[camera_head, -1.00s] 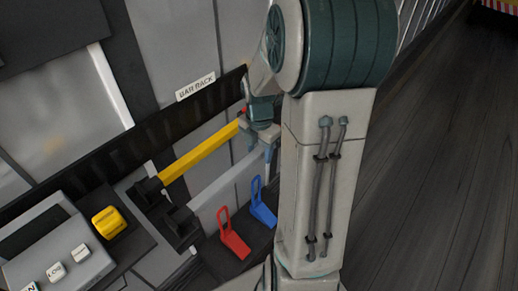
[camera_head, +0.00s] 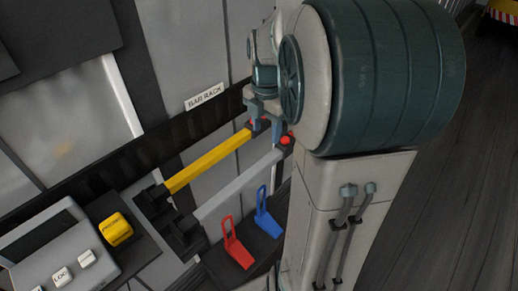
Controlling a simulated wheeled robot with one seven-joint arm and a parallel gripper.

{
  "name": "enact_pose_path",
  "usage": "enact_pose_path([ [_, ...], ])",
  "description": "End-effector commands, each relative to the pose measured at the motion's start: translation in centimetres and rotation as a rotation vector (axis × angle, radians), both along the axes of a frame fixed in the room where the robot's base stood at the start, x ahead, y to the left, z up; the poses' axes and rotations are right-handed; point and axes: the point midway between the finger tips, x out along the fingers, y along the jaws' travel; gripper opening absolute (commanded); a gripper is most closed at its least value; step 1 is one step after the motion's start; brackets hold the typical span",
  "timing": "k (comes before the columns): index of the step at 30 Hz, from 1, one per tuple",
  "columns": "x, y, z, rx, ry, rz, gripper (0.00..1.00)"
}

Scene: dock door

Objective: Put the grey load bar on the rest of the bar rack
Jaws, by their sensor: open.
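The grey load bar (camera_head: 238,185) lies parallel to and right of a yellow bar (camera_head: 208,162). Its near end meets a black bracket of the bar rack (camera_head: 186,238), and its far end shows a red tip. What supports that far end is hard to see. My gripper (camera_head: 266,130) is open, near the red tips at the far ends of the two bars. It looks apart from the grey bar, with no bar between its fingers, though my arm partly hides this area.
A "BAR RACK" label (camera_head: 205,97) is on the wall above a black rail. A grey button box (camera_head: 60,250) and yellow block (camera_head: 116,229) are at lower left. Open floor (camera_head: 450,220) lies right.

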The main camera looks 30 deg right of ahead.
Motion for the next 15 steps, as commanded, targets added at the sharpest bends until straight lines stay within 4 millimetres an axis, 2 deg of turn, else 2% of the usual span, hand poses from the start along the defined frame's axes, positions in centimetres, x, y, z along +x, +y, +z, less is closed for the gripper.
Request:
enact_pose_path([
  [5, -1.4, 2.1, 0.5, -0.015, -0.03, -0.222, 0.49],
  [15, -5.6, 6.9, 0.8, 0.017, -0.132, -0.885, 0.49],
])
